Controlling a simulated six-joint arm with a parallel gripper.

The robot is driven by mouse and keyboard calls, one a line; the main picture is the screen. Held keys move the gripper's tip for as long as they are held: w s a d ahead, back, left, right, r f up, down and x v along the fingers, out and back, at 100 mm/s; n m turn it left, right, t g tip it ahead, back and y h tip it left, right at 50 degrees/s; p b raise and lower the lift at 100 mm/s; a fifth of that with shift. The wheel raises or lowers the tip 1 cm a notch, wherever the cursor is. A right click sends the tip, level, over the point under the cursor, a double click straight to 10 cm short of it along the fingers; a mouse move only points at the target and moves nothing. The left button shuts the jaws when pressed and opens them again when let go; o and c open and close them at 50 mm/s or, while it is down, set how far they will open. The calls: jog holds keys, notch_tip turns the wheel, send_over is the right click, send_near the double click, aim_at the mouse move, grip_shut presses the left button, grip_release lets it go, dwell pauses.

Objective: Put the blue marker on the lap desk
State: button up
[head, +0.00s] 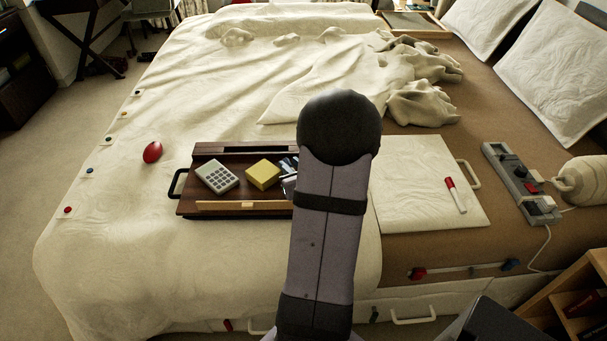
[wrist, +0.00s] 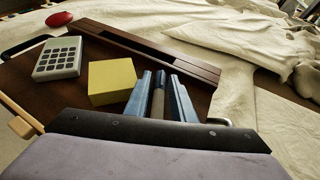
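The lap desk (head: 186,192) is a dark wooden board with a slot and handles, lying on the bed. It fills much of the wrist view (wrist: 95,45). My gripper (wrist: 163,82) is over its right part, with light blue fingers pointing down towards the wood. Between the fingers is a slim marker (wrist: 158,90) with a dark end and a grey-white body, seemingly the blue marker. Whether the fingers press on it, or it rests on the wood, I cannot tell. In the head view my arm hides most of the fingers and the desk's right end.
On the desk are a calculator (head: 217,176) and a yellow block (head: 262,174), close left of my fingers. A red oval object (head: 152,152) lies left of the desk. At right are a white board (head: 405,190) with a red marker (head: 455,195), and a power strip (head: 519,185).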

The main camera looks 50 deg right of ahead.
jog(key=v, duration=0.5)
jog(key=shift+s+r, duration=0.1)
jog(key=shift+s, duration=0.05)
jog(key=shift+s+a+r+p, duration=0.15)
jog(key=shift+r+p, duration=0.1)
jog(key=shift+p, duration=0.5)
jog(key=shift+s+p, duration=0.2)
jog(key=shift+p, duration=0.75)
jog(key=p+v, duration=0.2)
jog(key=p, duration=0.2)
jog(key=shift+w+r, duration=0.1)
jog(key=shift+r, duration=0.05)
jog(key=p+v, duration=0.2)
jog(key=p, duration=0.3)
jog(key=shift+a, duration=0.1)
jog(key=shift+s+a+p, duration=0.2)
jog(key=shift+s+p, duration=0.3)
jog(key=shift+p, duration=0.6)
